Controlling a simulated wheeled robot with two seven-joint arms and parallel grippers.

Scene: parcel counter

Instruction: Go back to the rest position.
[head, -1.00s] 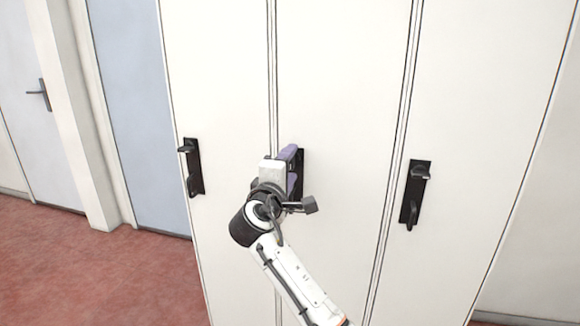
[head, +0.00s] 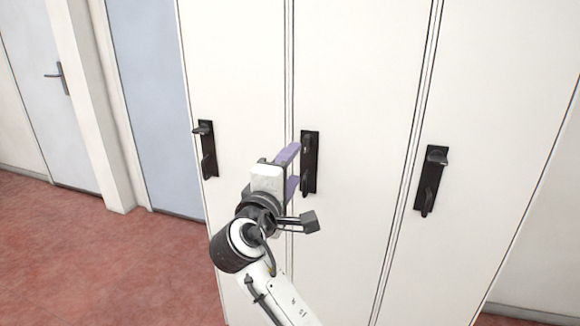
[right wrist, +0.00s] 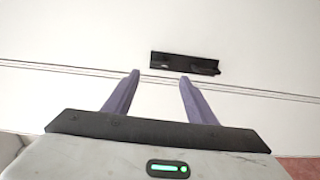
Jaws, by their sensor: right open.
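My right gripper (head: 290,171) is in front of the white lockers in the head view, with its two purple fingers pointing at the middle door. It is open and empty; in the right wrist view the fingers (right wrist: 158,88) stand apart with nothing between them. The middle locker's black handle (head: 310,162) is just beyond the fingertips, and it also shows in the right wrist view (right wrist: 185,64), ahead of the fingers with white door surface between. The gripper looks clear of the handle. My left gripper is not in view.
A left locker handle (head: 207,150) and a right locker handle (head: 430,181) are on the neighbouring doors, which look closed. A blue panel (head: 150,100) and a grey door (head: 40,90) stand at the left. The red floor (head: 110,260) at lower left is free.

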